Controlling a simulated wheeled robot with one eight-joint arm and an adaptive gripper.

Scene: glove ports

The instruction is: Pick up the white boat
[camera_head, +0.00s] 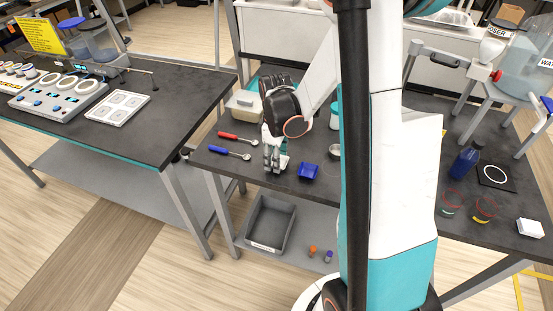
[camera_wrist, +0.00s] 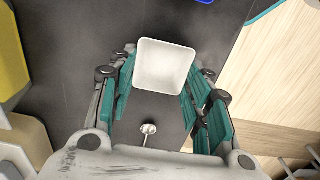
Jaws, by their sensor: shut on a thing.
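The white boat (camera_wrist: 165,66), a shallow square dish, sits between the teal-padded fingers of my gripper (camera_wrist: 160,85) in the wrist view. The fingers press on its left and right sides. In the head view my gripper (camera_head: 275,163) points down over the left part of the dark table, near its front edge. The boat is largely hidden by the fingers there. I cannot tell whether it touches the table or is just above it.
A blue boat (camera_head: 308,171) lies just right of my gripper. A red-handled spoon (camera_head: 236,137) and a blue-handled spoon (camera_head: 230,153) lie to its left. A lidded beige box (camera_head: 243,106) stands behind. A grey bin (camera_head: 270,223) is on the shelf below.

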